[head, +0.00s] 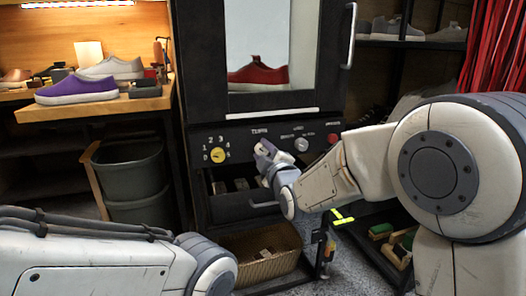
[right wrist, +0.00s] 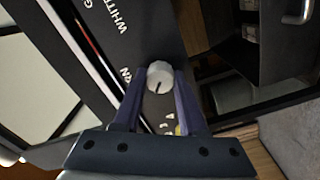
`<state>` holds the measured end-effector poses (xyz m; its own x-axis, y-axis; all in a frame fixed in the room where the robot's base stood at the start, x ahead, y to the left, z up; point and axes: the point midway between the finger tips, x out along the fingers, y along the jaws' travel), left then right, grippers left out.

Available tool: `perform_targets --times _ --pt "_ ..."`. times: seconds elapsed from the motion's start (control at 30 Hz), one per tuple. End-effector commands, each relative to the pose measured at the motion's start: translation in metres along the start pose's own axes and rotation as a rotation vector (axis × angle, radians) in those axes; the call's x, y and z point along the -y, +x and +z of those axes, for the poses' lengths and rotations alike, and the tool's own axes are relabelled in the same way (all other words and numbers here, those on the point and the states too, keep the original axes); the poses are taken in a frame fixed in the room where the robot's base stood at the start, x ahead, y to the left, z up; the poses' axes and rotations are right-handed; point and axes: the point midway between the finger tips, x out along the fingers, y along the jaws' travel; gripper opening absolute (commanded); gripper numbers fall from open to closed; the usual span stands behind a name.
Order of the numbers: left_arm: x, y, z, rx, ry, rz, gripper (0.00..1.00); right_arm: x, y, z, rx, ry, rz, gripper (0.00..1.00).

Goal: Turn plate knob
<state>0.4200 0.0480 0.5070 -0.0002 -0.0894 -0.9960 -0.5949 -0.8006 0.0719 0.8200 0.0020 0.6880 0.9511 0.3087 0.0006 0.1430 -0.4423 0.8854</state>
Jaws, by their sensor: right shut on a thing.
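A white round knob (right wrist: 159,72) with a dark pointer line sits on the black control panel (head: 243,137) in the right wrist view. My right gripper (right wrist: 159,84) is shut on this knob, with one purple-grey finger on each side of it. In the head view my right gripper (head: 264,153) is at the panel's middle and hides the knob. A yellow knob (head: 218,156) with numbers around it is to its left. My left arm shows at the lower left, but its gripper is out of view.
A red button (head: 333,137) and a silver knob (head: 302,144) are farther right on the panel. A cabinet window above shows a red sneaker (head: 259,73). An open drawer (head: 243,205) is just below my right gripper. A wicker basket (head: 258,266) stands lower down.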

Motion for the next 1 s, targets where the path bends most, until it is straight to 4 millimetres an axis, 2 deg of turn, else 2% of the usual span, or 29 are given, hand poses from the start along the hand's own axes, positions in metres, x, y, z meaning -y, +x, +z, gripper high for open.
perform_targets --times 0.6,1.0 --pt "-0.0005 -0.0068 -0.0004 0.0 0.0 0.0 0.5 0.0019 -0.0005 0.0 -0.001 -0.543 -0.003 0.0" --pt "-0.0006 -0.0086 -0.0005 0.0 0.0 0.0 0.5 0.003 -0.0005 0.0005 -0.001 -0.718 -0.004 0.0"
